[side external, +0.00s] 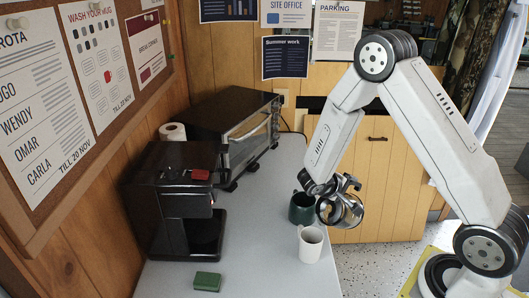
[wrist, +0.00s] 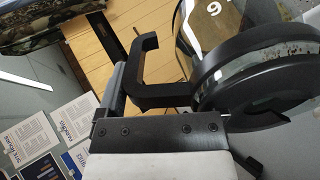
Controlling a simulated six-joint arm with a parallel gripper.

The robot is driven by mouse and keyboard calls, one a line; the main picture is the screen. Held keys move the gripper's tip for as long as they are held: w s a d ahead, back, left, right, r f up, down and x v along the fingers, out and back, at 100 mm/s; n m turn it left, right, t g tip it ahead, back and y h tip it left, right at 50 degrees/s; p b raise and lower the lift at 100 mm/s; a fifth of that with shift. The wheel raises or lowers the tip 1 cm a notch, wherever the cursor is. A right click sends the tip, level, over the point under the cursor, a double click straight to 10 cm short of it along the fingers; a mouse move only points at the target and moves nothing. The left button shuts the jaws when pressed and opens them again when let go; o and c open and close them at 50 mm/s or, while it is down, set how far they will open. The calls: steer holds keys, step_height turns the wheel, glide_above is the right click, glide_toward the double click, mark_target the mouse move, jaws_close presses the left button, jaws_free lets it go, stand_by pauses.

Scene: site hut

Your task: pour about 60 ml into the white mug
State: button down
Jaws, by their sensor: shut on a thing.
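My gripper (side external: 338,198) is shut on the black handle (wrist: 158,80) of a glass coffee pot. In the wrist view the clear glass body (wrist: 215,35) has a numeral mark and a thick black band or lid. In the side view the pot (side external: 342,212) looks small and shiny, partly hidden by my gripper. It is above and to the right of the white mug (side external: 310,244), which stands upright on the grey counter, apart from the pot. I cannot tell the pot's exact tilt or its liquid level. The mug's inside is not clearly visible.
A dark green mug (side external: 301,209) stands just behind the white mug. A black coffee machine (side external: 165,205) with a red item on top stands left, a toaster oven (side external: 240,130) behind it. A green sponge (side external: 207,281) lies in front. The counter (side external: 265,265) between sponge and white mug is clear.

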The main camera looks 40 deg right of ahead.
steer(key=shift+s+d+f+t+y, duration=0.15)
steer(key=shift+d+f+y, duration=0.65)
steer(key=shift+f+y, duration=0.15)
steer(key=shift+s+d+f+t+y, duration=0.15)
steer(key=shift+d+f+y, duration=0.65)
steer(key=shift+y, duration=0.25)
steer(key=d+f+y, duration=0.3)
steer(key=d, duration=0.1)
steer(key=shift+s+f+t+y, duration=0.3)
steer(key=shift+s+f+t, duration=0.05)
steer(key=shift+t, duration=0.05)
steer(key=shift+d, duration=0.1)
steer(key=shift+d+f+y, duration=0.2)
steer(key=shift+f+y, duration=0.05)
steer(key=shift+y, duration=0.05)
steer(key=shift+s+d+f+y, duration=0.1)
steer(key=shift+d+f+y, duration=0.2)
steer(key=shift+d+y, duration=0.1)
steer(key=shift+s+d+f+y, duration=0.1)
steer(key=shift+d+f+y, duration=0.3)
steer(key=shift+f+y, duration=0.15)
steer(key=shift+d+f+y, duration=0.15)
steer(key=shift+f+y, duration=0.1)
steer(key=shift+d+f+t, duration=0.15)
steer(key=shift+t, duration=0.15)
stand_by(2.1)
